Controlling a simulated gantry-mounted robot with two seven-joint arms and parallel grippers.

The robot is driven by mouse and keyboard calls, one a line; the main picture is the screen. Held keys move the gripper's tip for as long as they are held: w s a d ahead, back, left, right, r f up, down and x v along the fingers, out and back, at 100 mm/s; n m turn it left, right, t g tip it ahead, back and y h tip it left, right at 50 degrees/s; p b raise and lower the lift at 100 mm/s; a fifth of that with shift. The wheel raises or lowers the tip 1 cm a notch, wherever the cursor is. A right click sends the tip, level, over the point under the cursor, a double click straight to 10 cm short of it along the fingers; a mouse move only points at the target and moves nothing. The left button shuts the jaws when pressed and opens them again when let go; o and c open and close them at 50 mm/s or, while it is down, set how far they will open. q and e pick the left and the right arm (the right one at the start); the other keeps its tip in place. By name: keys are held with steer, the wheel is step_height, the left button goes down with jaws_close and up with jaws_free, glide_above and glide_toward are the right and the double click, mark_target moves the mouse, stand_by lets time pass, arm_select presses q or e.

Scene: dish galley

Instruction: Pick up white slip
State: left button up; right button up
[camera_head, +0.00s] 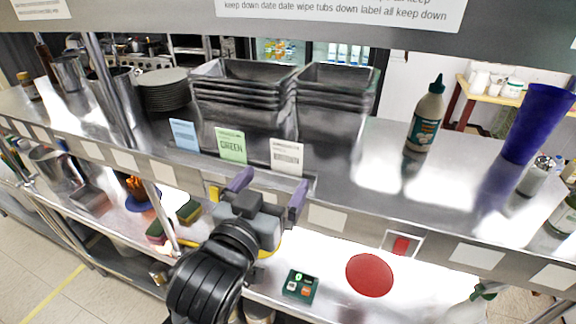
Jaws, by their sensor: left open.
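The white slip (287,157) stands upright at the front edge of the upper steel shelf, before the dark tubs, with grey printing on its face. A green slip (231,145) and a blue slip (184,134) stand to its left. My left gripper (268,191) is open and empty, its two purple fingers pointing up toward the shelf edge. It is below the white slip, apart from it in the picture, with one finger left of it and one slightly right of its lower end. My right gripper is not in view.
Stacked dark tubs (243,92) stand behind the slips. A sauce bottle (425,116) and a blue cup (537,122) stand right on the shelf. The lower shelf holds a red disc (369,275), a small green box (299,286) and sponges (188,211).

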mark_target(286, 159)
arm_select(q)
steer(key=x, duration=0.3)
steer(key=shift+w+d+r+p, duration=0.1)
steer(key=shift+w+r+p, duration=0.15)
steer(key=shift+p, duration=0.15)
steer(key=shift+w+d+f, duration=0.15)
steer(key=shift+w+d, duration=0.05)
steer(key=shift+w, duration=0.25)
steer(key=shift+w+d+p, duration=0.1)
steer(key=shift+w+p, duration=0.3)
steer(key=shift+w, duration=0.15)
steer(key=p+x, duration=0.1)
steer(key=x, duration=0.2)
steer(key=shift+w+r, duration=0.15)
steer(key=shift+r, duration=0.05)
steer(key=shift+w+d+f, duration=0.1)
steer(key=shift+w, duration=0.35)
steer(key=shift+c, duration=0.5)
steer(key=c, duration=0.9)
